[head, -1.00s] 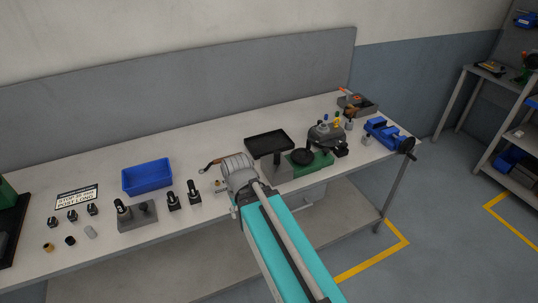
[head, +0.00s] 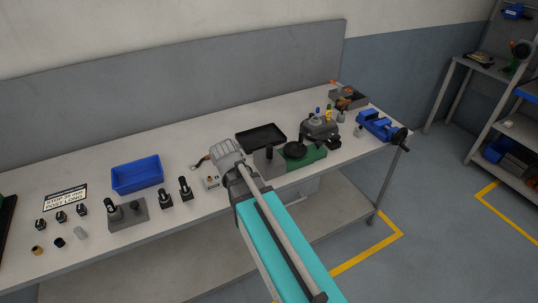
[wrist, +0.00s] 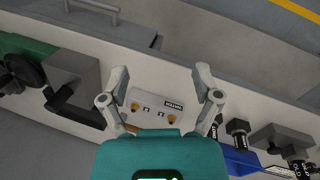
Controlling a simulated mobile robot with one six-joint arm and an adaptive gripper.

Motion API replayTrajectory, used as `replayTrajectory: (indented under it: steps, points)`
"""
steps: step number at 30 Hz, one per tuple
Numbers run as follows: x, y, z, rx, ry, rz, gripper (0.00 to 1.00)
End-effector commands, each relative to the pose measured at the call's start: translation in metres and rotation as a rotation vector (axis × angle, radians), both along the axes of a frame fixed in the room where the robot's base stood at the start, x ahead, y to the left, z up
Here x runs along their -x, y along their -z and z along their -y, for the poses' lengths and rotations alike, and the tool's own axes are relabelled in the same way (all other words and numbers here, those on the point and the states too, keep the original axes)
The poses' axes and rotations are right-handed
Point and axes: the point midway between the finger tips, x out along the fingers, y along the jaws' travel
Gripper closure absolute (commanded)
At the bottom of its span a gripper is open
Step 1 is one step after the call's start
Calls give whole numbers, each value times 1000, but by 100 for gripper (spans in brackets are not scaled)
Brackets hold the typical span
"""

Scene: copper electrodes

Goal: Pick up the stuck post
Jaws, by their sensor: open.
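My gripper (wrist: 161,80) is open and empty in the wrist view, its two fingers spread on either side of a pale block. The pale block (wrist: 152,103) carries two small brass-coloured pieces (wrist: 135,107) and a dark label. In the head view the pale block (head: 210,182) shows beside my wrist, and my fingers are hidden behind it. Dark upright posts (head: 185,188) stand on the bench to the left, one (head: 113,211) in a grey block (head: 136,208). I cannot tell which piece is the stuck post.
A blue bin (head: 137,174) and a printed sign (head: 65,198) lie left on the bench (head: 90,160). A black tray (head: 261,136), a green-based device (head: 312,156) and a blue vise (head: 378,126) stand right. Small parts lie front left.

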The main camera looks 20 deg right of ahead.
Motion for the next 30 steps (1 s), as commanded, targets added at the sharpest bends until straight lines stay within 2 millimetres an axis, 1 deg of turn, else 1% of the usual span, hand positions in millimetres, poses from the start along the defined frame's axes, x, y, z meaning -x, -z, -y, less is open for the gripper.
replayTrajectory:
  steps: [1,7,13,18,21,24,27,30]
  points:
    - [-19,7,6,47,-67,-16,19]
    - [-72,11,33,255,-367,-129,19]
    - [-125,7,54,456,-647,-304,19]
    - [-166,-2,67,602,-848,-488,19]
    - [-185,-8,71,665,-937,-589,19]
    - [-199,-14,73,710,-999,-670,19]
    - [-207,-18,74,736,-1037,-726,19]
    - [-210,-21,75,748,-1055,-754,19]
